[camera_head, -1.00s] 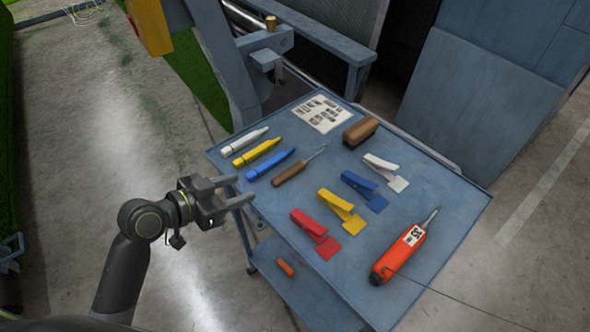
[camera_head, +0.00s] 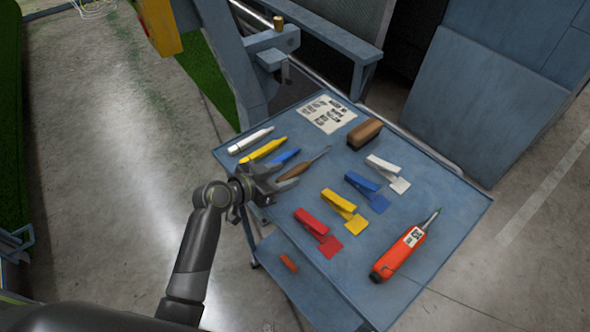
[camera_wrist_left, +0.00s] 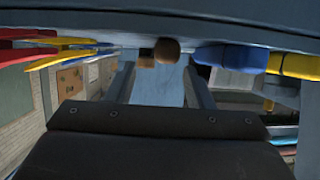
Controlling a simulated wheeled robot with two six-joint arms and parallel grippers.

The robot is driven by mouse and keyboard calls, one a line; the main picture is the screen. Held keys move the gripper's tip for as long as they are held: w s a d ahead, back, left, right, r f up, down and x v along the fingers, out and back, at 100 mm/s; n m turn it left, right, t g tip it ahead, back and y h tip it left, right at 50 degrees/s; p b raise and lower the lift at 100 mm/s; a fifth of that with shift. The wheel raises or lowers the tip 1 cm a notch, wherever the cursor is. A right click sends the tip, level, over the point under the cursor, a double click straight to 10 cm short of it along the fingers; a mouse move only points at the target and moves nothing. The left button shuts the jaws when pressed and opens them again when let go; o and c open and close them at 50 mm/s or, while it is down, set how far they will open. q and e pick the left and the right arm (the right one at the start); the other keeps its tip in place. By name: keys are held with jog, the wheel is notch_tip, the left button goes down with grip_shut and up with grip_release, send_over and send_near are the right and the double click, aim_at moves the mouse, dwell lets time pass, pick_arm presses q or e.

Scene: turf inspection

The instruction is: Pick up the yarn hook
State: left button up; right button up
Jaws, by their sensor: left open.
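The yarn hook (camera_head: 291,172) has a brown wooden handle and a thin metal shaft. It lies on the blue-grey cart top (camera_head: 410,293), its tip pointing to the back right. My left gripper (camera_head: 281,177) is open at the cart's left edge, its fingers by the handle's near end. In the left wrist view the handle's round brown end (camera_wrist_left: 167,50) shows above the gap between the two open fingers (camera_wrist_left: 160,82). I cannot tell whether the fingers touch it. My right gripper is not in view.
Blue (camera_head: 283,157), yellow (camera_head: 263,150) and white (camera_head: 250,140) markers lie beside the hook. A brown block (camera_head: 365,133), several coloured clips (camera_head: 312,222) and an orange tool (camera_head: 400,258) lie on the cart. A printed card (camera_head: 327,114) is at the back.

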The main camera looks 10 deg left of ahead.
aim_at(293, 171)
pick_arm(q)
jog(key=shift+p+x, duration=0.4)
jog(key=shift+x, duration=1.65)
jog(key=shift+a+f, duration=0.1)
jog(key=shift+a, duration=0.15)
grip_shut()
